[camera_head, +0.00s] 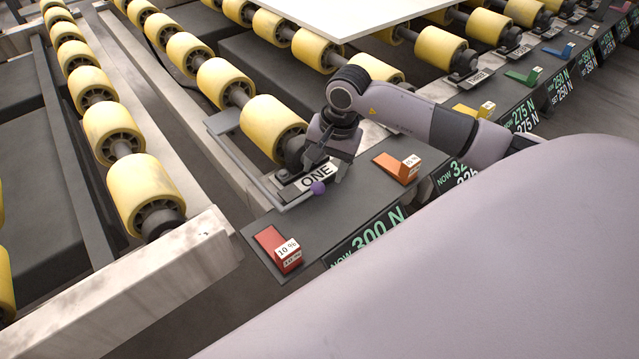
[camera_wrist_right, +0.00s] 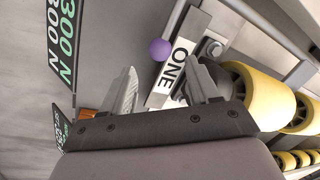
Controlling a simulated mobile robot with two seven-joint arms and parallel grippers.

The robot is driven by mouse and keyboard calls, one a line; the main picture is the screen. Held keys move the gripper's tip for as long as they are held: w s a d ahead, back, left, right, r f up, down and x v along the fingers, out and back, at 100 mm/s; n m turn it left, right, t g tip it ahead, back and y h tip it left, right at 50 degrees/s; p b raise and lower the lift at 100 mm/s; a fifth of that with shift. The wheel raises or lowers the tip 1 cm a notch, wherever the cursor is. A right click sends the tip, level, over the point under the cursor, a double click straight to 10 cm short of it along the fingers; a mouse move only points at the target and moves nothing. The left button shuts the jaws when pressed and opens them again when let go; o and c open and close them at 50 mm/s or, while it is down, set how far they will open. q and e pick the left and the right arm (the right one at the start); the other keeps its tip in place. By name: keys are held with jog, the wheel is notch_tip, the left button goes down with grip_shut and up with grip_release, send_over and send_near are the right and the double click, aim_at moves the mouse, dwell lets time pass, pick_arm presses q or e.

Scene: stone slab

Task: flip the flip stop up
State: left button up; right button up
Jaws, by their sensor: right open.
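The flip stop seems to be the grey bar and flat plate (camera_head: 226,121) along the rollers, with a lever ending in a purple ball knob (camera_head: 318,187). The plate's outer end lies beside the front yellow rollers. My right gripper (camera_head: 327,170) is just above and behind the knob, by the "ONE" label (camera_head: 317,177). In the right wrist view the gripper (camera_wrist_right: 165,88) has its fingers apart, with nothing between the tips. The purple knob (camera_wrist_right: 160,50) shows beyond the tips, and whether they touch it cannot be told. My left gripper is not in view.
A red "10 %" block (camera_head: 279,249) and an orange block (camera_head: 398,167) sit on the dark ledge (camera_head: 340,215) near the knob. Yellow rollers (camera_head: 269,127) stand behind the gripper. A pale slab (camera_head: 330,12) lies over rollers at the back.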

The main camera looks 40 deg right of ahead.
aim_at(320, 184)
jog(key=f, duration=0.5)
jog(key=shift+w+a+f, duration=0.4)
grip_shut()
